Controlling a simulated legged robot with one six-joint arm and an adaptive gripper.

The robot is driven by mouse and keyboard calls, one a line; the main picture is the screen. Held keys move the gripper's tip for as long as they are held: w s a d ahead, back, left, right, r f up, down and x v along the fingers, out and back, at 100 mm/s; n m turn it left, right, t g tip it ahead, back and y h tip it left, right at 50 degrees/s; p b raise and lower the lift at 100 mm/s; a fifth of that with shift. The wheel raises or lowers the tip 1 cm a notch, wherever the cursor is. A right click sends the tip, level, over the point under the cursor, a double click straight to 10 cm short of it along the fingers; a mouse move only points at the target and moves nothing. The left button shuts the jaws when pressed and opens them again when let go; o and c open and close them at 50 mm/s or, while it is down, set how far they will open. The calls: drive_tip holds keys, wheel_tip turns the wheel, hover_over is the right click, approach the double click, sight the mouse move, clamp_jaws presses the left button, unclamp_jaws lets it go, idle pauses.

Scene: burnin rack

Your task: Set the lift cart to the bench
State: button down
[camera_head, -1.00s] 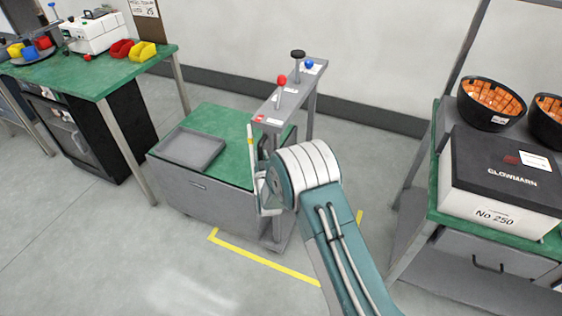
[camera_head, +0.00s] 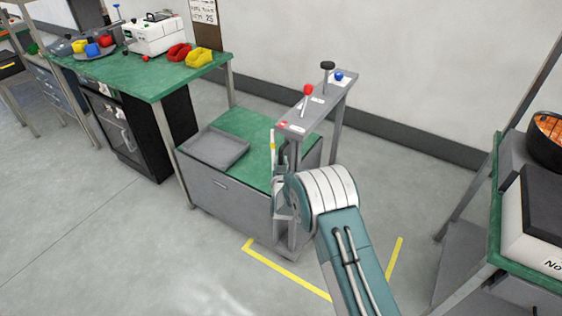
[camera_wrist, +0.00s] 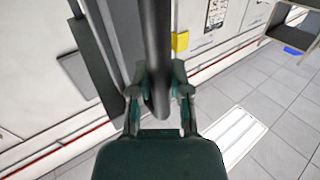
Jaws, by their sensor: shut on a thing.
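The lift cart (camera_head: 215,199) has a grey body, a green top with a grey tray (camera_head: 214,149), and a raised console (camera_head: 317,107) with red, black and blue knobs. The cart stands just right of the green-topped bench (camera_head: 142,78), its left corner close to the bench's front right leg. My gripper (camera_head: 277,185) is at the cart's console side, partly hidden by my wrist. In the wrist view my gripper (camera_wrist: 158,92) is shut around a dark grey bar (camera_wrist: 155,40), apparently the cart's handle.
The bench carries a white machine (camera_head: 155,35) and red and yellow bins (camera_head: 199,57). Yellow floor tape (camera_head: 285,271) runs in front of the cart. Another green-edged bench (camera_head: 525,262) with a box is at the right. The floor at the front left is clear.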

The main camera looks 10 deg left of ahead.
drive_tip(key=shift+a+r, duration=0.1)
drive_tip(key=shift+a, duration=0.25)
drive_tip(key=c, duration=0.6)
unclamp_jaws()
drive_tip(key=shift+c, duration=0.2)
drive_tip(key=shift+o, duration=0.4)
drive_tip(key=shift+a, duration=0.2)
drive_tip(key=shift+d, duration=0.1)
drive_tip(key=shift+s+d, duration=0.25)
drive_tip(key=shift+s, duration=0.2)
drive_tip(key=v, duration=1.1)
drive_tip(key=shift+a, duration=0.2)
